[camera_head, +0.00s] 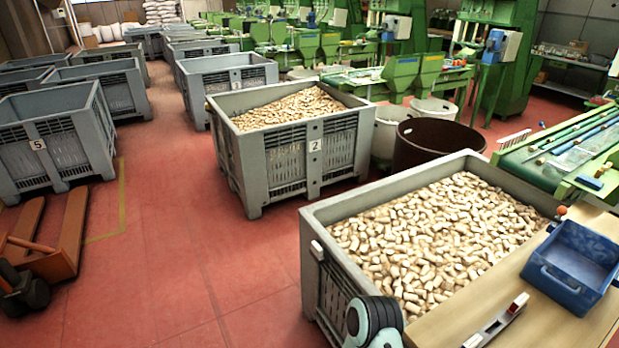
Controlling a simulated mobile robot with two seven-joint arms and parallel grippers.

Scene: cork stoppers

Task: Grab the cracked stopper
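Many pale cork stoppers (425,235) fill the near grey bin (345,272) in a loose heap. They are too small in the head view for me to tell which one is cracked. A rounded grey-and-teal part of my own arm shows at the bottom edge, in front of the near bin.
Bin 2 (235,165), also full of corks, stands behind. A pallet jack (68,240) is at the left. Red floor between is clear.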

